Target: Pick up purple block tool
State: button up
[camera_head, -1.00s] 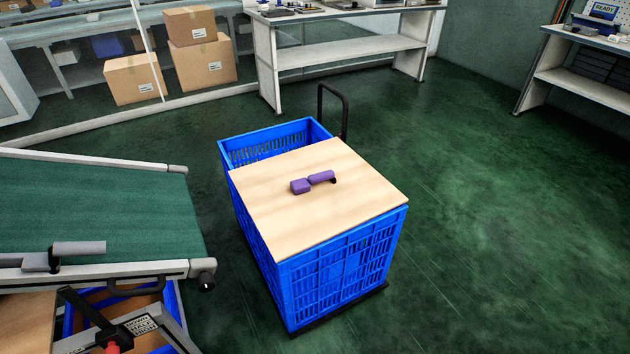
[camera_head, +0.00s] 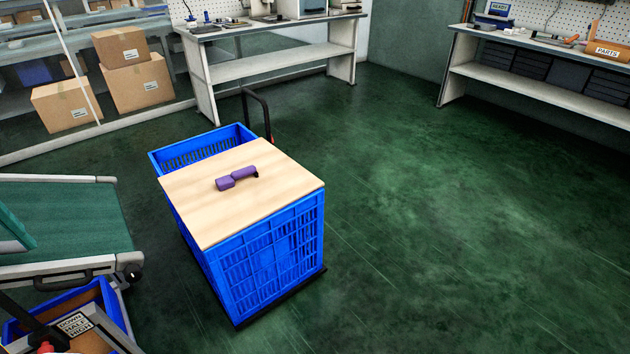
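The purple block tool (camera_head: 237,178) lies on the light wooden board (camera_head: 205,217) that covers the near part of a blue crate cart (camera_head: 265,260). It has a blocky purple left end and a longer purple right part with a small dark tip. Nothing touches it except the board. My gripper is not in view.
A green conveyor (camera_head: 80,217) stands at the left, with a blue bin (camera_head: 30,322) below it. The cart has a dark handle (camera_head: 262,112) at its back. Workbenches (camera_head: 280,68) (camera_head: 540,86) stand behind. The green floor (camera_head: 430,230) at the right is clear.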

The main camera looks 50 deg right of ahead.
aim_at(223, 183)
jog(key=z, duration=1)
jog(key=i+l+u, duration=0.15)
jog(key=l+u, duration=0.25)
jog(key=i+l+u, duration=0.15)
jog(key=l+u, duration=0.6)
jog(key=l, duration=0.15)
jog(key=l+u, duration=0.35)
jog(key=l, duration=0.15)
